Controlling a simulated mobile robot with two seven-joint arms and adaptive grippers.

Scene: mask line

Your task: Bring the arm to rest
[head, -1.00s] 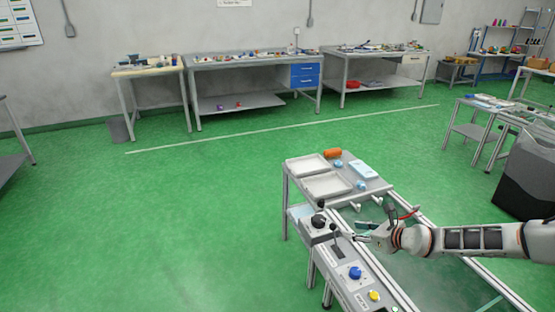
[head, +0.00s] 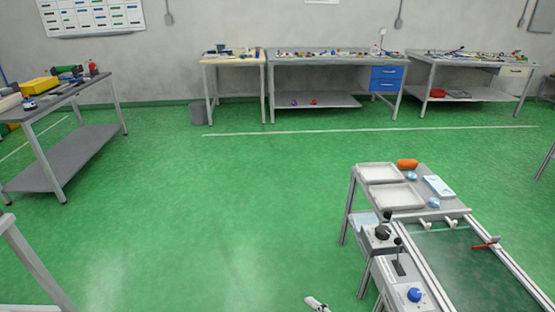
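Only a small pale tip of my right gripper (head: 317,303) seems to show at the bottom edge, left of the control panel; the rest of that arm is out of the picture. The tip is too small to tell whether it is open or shut. It is apart from the workstation and shows over the green floor. My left gripper is not in view.
The workstation has two white trays (head: 398,196), an orange roll (head: 407,164), a pale blue pack (head: 438,187), a blue knob (head: 414,295) and a red lever (head: 486,243). A grey table (head: 75,155) stands left. Benches line the back wall. The middle floor is clear.

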